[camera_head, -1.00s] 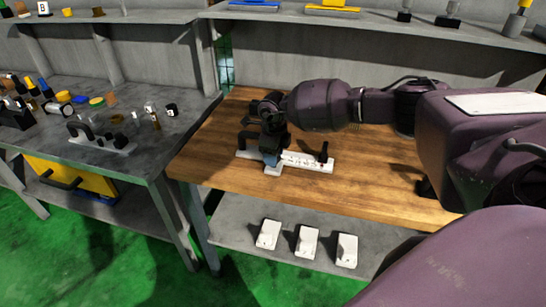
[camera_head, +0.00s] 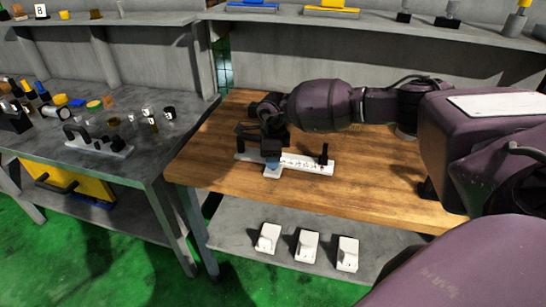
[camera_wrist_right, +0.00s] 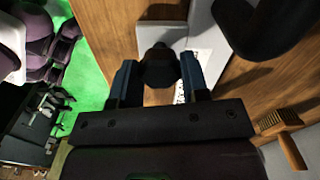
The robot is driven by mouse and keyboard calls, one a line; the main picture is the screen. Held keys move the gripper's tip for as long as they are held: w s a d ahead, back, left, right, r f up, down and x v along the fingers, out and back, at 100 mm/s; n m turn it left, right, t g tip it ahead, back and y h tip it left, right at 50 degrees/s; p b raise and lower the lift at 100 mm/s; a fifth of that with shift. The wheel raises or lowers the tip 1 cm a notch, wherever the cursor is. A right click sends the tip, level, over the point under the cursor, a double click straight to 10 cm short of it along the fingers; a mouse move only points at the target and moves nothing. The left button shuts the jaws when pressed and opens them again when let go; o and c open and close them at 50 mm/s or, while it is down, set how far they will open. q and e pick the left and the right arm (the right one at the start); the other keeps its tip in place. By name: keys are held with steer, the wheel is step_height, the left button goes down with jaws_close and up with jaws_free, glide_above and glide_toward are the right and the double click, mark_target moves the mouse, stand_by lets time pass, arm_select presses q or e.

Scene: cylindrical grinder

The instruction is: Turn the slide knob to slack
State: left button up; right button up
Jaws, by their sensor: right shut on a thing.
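A white base plate (camera_head: 305,163) with dark markings and an upright black post (camera_head: 323,153) lies on the wooden table. My right gripper (camera_head: 271,160) points down at the plate's left part and covers the knob there in the head view. In the right wrist view, a rounded black knob (camera_wrist_right: 158,66) stands on the white plate (camera_wrist_right: 160,33). The blue-grey fingers of my right gripper (camera_wrist_right: 160,78) are on both sides of it, shut on it. Which setting the knob points to cannot be read. My left gripper is not in view.
A large black part (camera_wrist_right: 262,22) rises close beside the knob. White blocks (camera_head: 307,245) stand on the lower shelf. A grey table (camera_head: 120,170) at left holds a similar fixture and many small parts.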

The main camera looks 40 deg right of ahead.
steer(key=o, duration=0.9)
steer(key=shift+r, duration=0.1)
step_height(320, 180, up, 11)
steer(key=shift+f, duration=0.15)
stand_by(0.4)
